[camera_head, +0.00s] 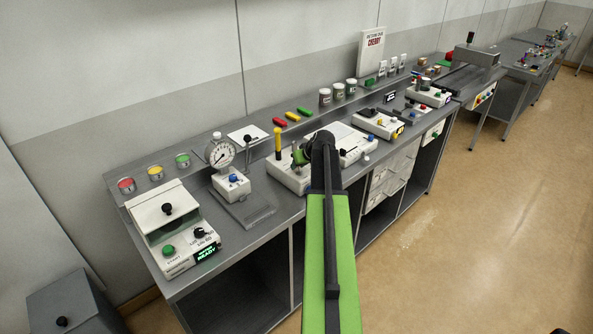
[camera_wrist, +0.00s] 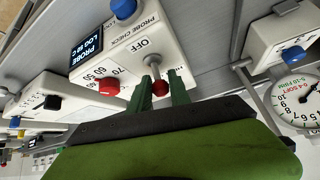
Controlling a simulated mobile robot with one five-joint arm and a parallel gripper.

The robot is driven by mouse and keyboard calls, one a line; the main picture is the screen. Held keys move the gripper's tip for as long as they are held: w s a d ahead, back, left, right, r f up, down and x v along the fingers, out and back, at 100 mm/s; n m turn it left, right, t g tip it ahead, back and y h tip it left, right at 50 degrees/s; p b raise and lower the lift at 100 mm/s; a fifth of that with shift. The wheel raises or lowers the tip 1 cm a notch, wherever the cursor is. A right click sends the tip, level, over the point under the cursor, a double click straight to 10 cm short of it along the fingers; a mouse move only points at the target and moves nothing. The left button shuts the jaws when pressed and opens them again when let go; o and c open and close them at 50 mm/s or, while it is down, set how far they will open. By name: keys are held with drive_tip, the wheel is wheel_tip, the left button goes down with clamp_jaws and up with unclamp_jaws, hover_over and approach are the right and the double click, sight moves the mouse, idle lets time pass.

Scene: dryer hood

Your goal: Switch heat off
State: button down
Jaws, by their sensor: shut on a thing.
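In the wrist view a white box (camera_wrist: 185,45) carries a metal toggle lever (camera_wrist: 153,64) with a red ball tip (camera_wrist: 160,88), beside a printed OFF label. My gripper (camera_wrist: 161,90) has its green fingers closed around the red tip. A red knob (camera_wrist: 110,86) sits on the same face by printed numbers 50, 60 and 70. A dark display (camera_wrist: 87,46) reads PROBE LOG 58 C. In the head view my gripper (camera_head: 300,155) is over the white unit in mid-bench; my arm hides part of that unit and the lever.
A dial gauge (camera_head: 220,153) stands left of the gripper, with a yellow-topped post (camera_head: 278,138) close by. A white moisture box (camera_head: 176,230) with a READY display is at the near left. Jars and more units line the bench to the right. The floor (camera_head: 480,230) is clear.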

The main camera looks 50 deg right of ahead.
drive_tip(key=t+b, duration=0.1)
drive_tip(key=b, duration=0.1)
drive_tip(key=s+t+b, duration=0.1)
drive_tip(key=t+b, duration=0.1)
drive_tip(key=b, duration=0.1)
drive_tip(key=f+t+b, duration=0.1)
drive_tip(key=b, duration=0.1)
drive_tip(key=shift+s+t+h+b, duration=0.3)
drive_tip(key=shift+s+t, duration=0.1)
drive_tip(key=shift+s+r+m+t+b, duration=0.25)
drive_tip(key=shift+t+b, duration=0.35)
drive_tip(key=shift+b, duration=0.5)
drive_tip(key=shift+t+b, duration=0.3)
drive_tip(key=shift+r, duration=0.1)
drive_tip(key=c, duration=1.2)
unclamp_jaws()
drive_tip(key=shift+a, duration=0.1)
